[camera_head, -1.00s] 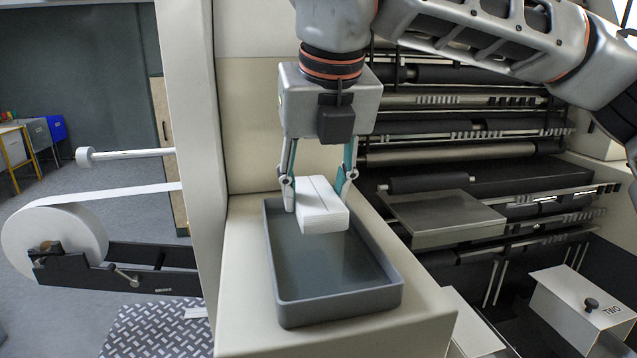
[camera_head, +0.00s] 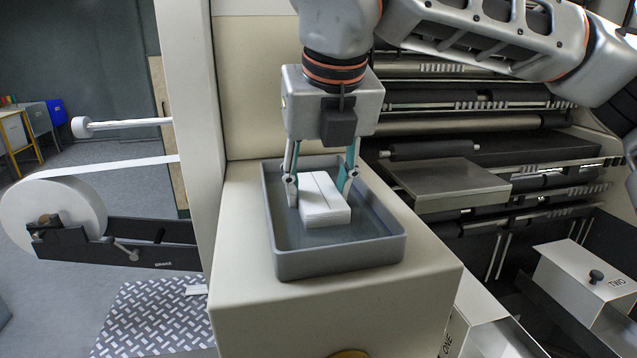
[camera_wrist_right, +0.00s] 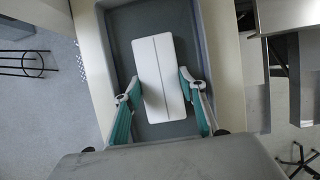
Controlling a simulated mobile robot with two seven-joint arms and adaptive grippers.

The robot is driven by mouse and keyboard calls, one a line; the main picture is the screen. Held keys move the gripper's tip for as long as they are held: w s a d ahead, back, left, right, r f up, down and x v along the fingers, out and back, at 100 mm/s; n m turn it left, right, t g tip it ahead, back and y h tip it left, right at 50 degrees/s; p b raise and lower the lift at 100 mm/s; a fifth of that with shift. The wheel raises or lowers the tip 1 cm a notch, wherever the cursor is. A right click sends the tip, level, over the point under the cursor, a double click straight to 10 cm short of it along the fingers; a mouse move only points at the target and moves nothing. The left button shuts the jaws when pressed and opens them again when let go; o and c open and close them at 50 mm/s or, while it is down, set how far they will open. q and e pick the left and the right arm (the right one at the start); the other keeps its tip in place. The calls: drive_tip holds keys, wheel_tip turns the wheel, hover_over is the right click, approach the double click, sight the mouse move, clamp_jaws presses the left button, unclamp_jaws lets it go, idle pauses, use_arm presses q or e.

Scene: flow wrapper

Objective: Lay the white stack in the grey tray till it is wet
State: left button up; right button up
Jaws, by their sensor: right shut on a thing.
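The white stack (camera_head: 322,203) is a flat block of layers with a dark line along its top. It is inside the grey tray (camera_head: 340,262), low between the walls, toward the tray's far half. Whether it touches the tray floor I cannot tell for sure. My right gripper (camera_head: 321,192) reaches down from above, its teal-sided fingers shut on the stack's two sides. The right wrist view shows the stack (camera_wrist_right: 158,70) between the fingertips (camera_wrist_right: 158,88), with the tray (camera_wrist_right: 205,60) around it. My left gripper is not in view.
The tray stands on a cream machine ledge (camera_head: 330,310). A paper roll (camera_head: 55,215) is at the left. Machine rollers (camera_head: 430,150) and a metal plate (camera_head: 450,185) are close on the right. A lidded box marked TWO (camera_head: 590,285) stands at far right.

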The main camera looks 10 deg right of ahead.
drive_tip(key=shift+f, duration=0.25)
idle(0.8)
drive_tip(key=o, duration=1.1)
drive_tip(key=v, duration=1.2)
drive_tip(key=shift+s, duration=0.1)
